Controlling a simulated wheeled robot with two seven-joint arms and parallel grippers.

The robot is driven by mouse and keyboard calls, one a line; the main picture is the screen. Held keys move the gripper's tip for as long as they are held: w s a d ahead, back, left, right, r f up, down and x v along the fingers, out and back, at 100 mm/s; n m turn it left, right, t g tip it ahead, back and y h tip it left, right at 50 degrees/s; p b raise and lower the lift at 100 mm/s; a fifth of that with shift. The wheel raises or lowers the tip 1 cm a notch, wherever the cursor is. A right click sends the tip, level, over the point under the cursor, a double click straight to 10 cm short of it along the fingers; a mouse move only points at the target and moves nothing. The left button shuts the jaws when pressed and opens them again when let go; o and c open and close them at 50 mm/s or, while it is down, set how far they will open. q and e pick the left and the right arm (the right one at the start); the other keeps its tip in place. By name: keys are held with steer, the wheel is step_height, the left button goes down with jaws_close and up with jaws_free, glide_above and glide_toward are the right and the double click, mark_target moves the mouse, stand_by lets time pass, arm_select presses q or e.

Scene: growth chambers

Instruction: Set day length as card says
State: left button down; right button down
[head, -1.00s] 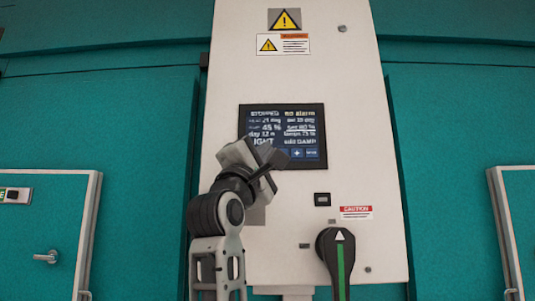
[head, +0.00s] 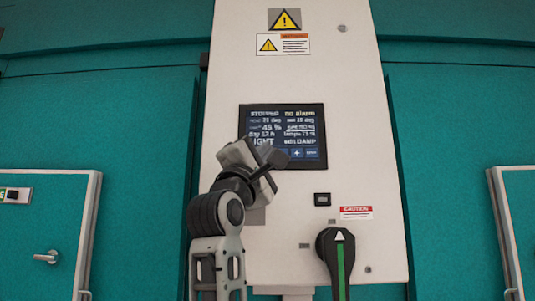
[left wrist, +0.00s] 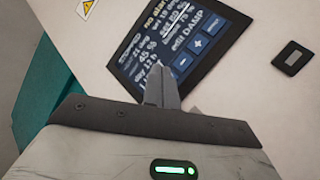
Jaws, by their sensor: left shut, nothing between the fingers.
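A dark control screen (head: 312,125) is set in the white panel; it also shows, tilted, in the left wrist view (left wrist: 215,28). It reads "STOPPED", "no alarm", "day 12 h" and "edit DAMP". A set line at its right is underlined; its number is too blurred to be sure of. Minus and plus buttons (left wrist: 198,43) run along the bottom. My left gripper (head: 276,158) is shut and empty, its tips in front of the screen's lower edge, covering part of it. In the left wrist view its fingers (left wrist: 160,83) point at the screen; contact cannot be told. I see no card. My right gripper is not in view.
Below the screen are a small black socket-like fitting (head: 322,199), a caution label (head: 356,212) and a black rotary handle (head: 326,252) with a green stripe. Warning signs (head: 284,19) sit above. Teal chamber walls with white-framed doors (head: 50,225) stand on both sides.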

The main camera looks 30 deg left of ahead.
arm_select(q)
steer(key=shift+w, duration=0.1)
stand_by(0.5)
steer(key=shift+w+a, duration=0.2)
steer(key=shift+w, duration=0.05)
steer(key=shift+w+a, duration=0.15)
steer(key=shift+w, duration=0.1)
stand_by(0.8)
steer(key=shift+s, duration=0.1)
steer(key=shift+s+d, duration=0.35)
steer(key=shift+s, duration=0.15)
steer(key=s+d, duration=0.1)
steer(key=s+b, duration=0.1)
steer(key=s, duration=0.1)
steer(key=s+d, duration=0.1)
steer(key=shift+s+d+b, duration=0.15)
steer(key=shift+d+b, duration=0.15)
steer(key=shift+b, duration=0.05)
